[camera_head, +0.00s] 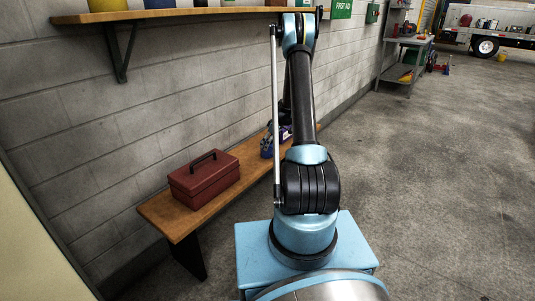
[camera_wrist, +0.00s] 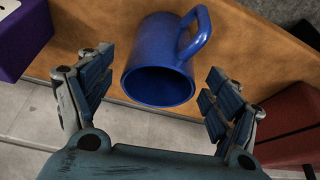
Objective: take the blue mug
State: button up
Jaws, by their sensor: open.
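The blue mug (camera_wrist: 150,45) is on a wooden board in the wrist view. Its dark round mouth faces the bottom of that picture and its handle is at the upper right. My gripper (camera_wrist: 157,92) is open and empty. One finger is left of the mug and the other right of it, with gaps on both sides. In the head view, my arm hides most of what is behind it, and I cannot make out the mug or my gripper for certain.
A purple box (camera_wrist: 22,35) is left of the mug in the wrist view. A red toolbox (camera_head: 204,183) sits on the low wooden bench (camera_head: 168,220). A wall shelf (camera_head: 170,15) carries several items above. Open concrete floor (camera_head: 430,190) lies to the right.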

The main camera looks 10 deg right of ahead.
aim_at(268, 154)
jog(key=shift+x, duration=2.85)
jog(key=c, duration=1.4)
jog(key=shift+r, duration=0.15)
